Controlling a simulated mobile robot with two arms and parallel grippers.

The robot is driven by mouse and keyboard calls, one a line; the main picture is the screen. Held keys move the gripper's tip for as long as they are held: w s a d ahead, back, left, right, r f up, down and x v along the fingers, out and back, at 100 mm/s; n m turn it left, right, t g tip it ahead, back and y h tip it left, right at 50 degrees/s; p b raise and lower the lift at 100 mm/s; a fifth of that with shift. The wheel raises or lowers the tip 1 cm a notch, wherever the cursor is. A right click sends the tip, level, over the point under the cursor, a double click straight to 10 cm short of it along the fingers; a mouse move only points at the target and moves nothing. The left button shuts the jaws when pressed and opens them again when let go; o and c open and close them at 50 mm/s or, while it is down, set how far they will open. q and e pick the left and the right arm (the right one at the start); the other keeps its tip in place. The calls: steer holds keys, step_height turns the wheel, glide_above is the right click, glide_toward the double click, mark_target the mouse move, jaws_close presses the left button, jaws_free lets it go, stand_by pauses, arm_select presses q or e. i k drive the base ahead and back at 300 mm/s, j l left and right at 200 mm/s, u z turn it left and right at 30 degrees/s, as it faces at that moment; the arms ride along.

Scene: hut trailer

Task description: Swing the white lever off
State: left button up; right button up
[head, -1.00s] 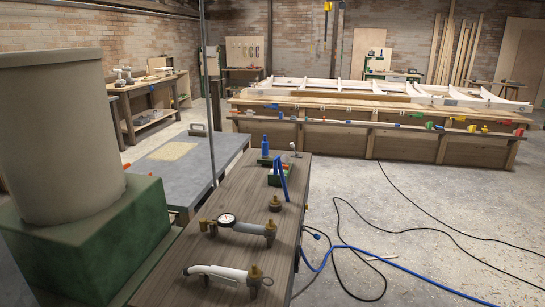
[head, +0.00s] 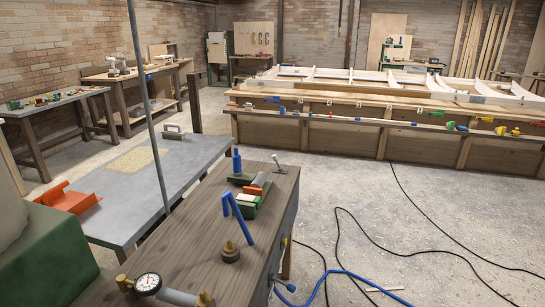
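The white-handled lever on the near end of the wooden bench (head: 205,240) is out of view now. At the bottom edge, a round pressure gauge (head: 148,283) sits on a brass fitting, with a grey pipe (head: 178,297) running right from it, partly cut off. A blue bent handle (head: 240,217) stands near the bench's middle, beside a brass fitting (head: 230,251). A small metal toggle with a pale tip (head: 279,165) stands at the far end. Neither of my grippers is in view.
A green block with white and red parts (head: 250,196) and a blue bottle (head: 237,161) stand on the bench. A grey table (head: 120,195) with an orange tray (head: 68,198) is at left. Blue and black hoses (head: 345,272) lie on the floor at right.

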mark_target(274, 157)
steer(key=k, duration=0.5)
steer(key=i+l+u, duration=0.1)
steer(key=u, duration=0.7)
steer(key=i+l+u, duration=0.2)
steer(key=l, duration=0.15)
steer(key=i+l+u, duration=0.25)
steer(key=l+u, duration=0.2)
steer(key=l, duration=0.3)
steer(key=i+l+u, duration=0.1)
steer(key=l+u, duration=0.15)
steer(key=l, duration=0.15)
steer(key=i+l, duration=0.1)
steer(key=l, duration=0.4)
steer(key=i+l, duration=0.1)
steer(key=l, duration=0.4)
steer(key=i+l, duration=0.1)
steer(key=l, duration=0.4)
